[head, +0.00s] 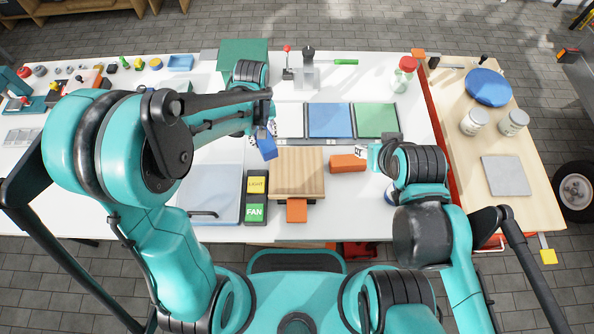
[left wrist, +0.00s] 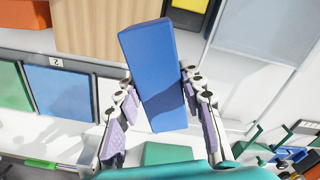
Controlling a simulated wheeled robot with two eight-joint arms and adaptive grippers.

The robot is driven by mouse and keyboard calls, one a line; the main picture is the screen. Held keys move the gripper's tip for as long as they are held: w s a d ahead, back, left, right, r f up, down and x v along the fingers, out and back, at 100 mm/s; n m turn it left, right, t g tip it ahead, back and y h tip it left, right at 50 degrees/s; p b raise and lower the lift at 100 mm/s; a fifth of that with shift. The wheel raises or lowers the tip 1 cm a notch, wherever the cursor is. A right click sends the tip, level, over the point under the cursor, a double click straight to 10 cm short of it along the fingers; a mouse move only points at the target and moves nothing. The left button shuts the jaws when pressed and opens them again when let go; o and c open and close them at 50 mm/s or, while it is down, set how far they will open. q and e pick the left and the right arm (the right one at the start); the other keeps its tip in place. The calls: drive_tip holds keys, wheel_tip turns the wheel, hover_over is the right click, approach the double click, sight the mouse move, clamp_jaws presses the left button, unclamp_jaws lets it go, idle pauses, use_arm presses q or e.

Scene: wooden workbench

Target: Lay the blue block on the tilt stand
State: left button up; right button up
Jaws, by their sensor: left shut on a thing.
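The blue block (head: 267,147) is held in my left gripper (head: 262,132), just left of the wooden-topped stand's far left corner. The left wrist view shows the blue block (left wrist: 156,75) long and slightly tilted between the two fingers of my left gripper (left wrist: 158,88). The square wooden top (head: 298,170) looks like the tilt stand; part of it also shows in the left wrist view (left wrist: 98,26). Its slope is hard to judge. My right gripper (head: 374,158) is beside the right end of an orange block (head: 347,163); its fingers are unclear.
Blue (head: 330,120) and green (head: 376,120) squares lie behind the stand. A box with LIGHT and FAN buttons (head: 256,198) is at its left. An orange piece (head: 297,211) is at its front edge. A red-capped jar (head: 404,76) stands at the back right.

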use_arm(q)
drive_tip(key=s+d+r+n, duration=0.2)
drive_tip(key=s+d+n, duration=0.2)
drive_tip(key=d+n, duration=0.45)
drive_tip(key=s+d+r+n, duration=0.25)
drive_tip(key=d+n, duration=0.25)
drive_tip(key=d, duration=0.7)
drive_tip(key=b, duration=0.5)
hover_over(297, 173)
wheel_tip(297, 173, down, 7)
drive_tip(key=shift+a, duration=0.1)
drive_tip(key=shift+f+b, duration=0.75)
drive_tip(key=shift+f, duration=1.15)
drive_tip(key=shift+f, duration=0.2)
drive_tip(key=o, duration=1.3)
drive_tip(key=shift+c, duration=0.2)
drive_tip(key=shift+r, duration=0.1)
